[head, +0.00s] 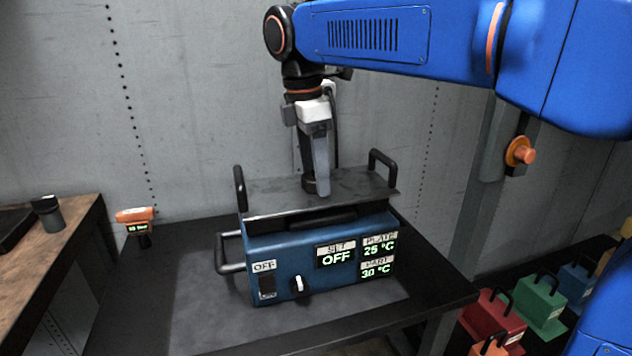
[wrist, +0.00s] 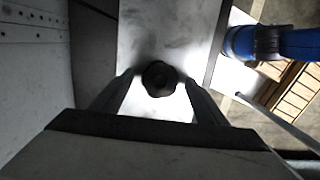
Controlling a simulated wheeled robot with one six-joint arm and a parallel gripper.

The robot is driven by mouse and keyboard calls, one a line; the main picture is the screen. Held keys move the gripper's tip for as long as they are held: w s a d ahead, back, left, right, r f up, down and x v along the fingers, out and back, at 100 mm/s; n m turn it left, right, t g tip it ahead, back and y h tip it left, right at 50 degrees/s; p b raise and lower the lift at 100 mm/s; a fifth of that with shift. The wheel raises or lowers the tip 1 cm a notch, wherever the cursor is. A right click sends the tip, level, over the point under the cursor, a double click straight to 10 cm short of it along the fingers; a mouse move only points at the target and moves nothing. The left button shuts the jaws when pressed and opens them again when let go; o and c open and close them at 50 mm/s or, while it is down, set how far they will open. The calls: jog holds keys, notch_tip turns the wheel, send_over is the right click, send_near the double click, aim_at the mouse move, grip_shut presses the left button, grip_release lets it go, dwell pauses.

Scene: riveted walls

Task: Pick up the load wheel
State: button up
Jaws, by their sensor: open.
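The load wheel looks to be the small dark round piece (wrist: 160,78) on the metal plate, between my fingertips in the wrist view. In the head view, a dark piece (head: 309,184) shows at the fingertips, partly hidden by a finger. My gripper (head: 318,188) points down over the plate and is open. In the wrist view the gripper's fingers (wrist: 159,84) stand on either side of the piece; I cannot tell whether they touch it. The metal plate (head: 358,182) tops a blue heater box (head: 290,258) whose displays read SET OFF, PLATE 25 °C and PART 30 °C.
Black handles (head: 382,160) rise at the plate's ends. An orange handheld device (head: 135,217) stands on the dark bench (head: 130,290) at left. A dark cup (head: 47,212) is on the wooden table (head: 80,228). Red (head: 495,318) and green (head: 540,302) handled boxes sit at lower right.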

jog(key=shift+c, duration=0.7)
jog(key=c, duration=1.2)
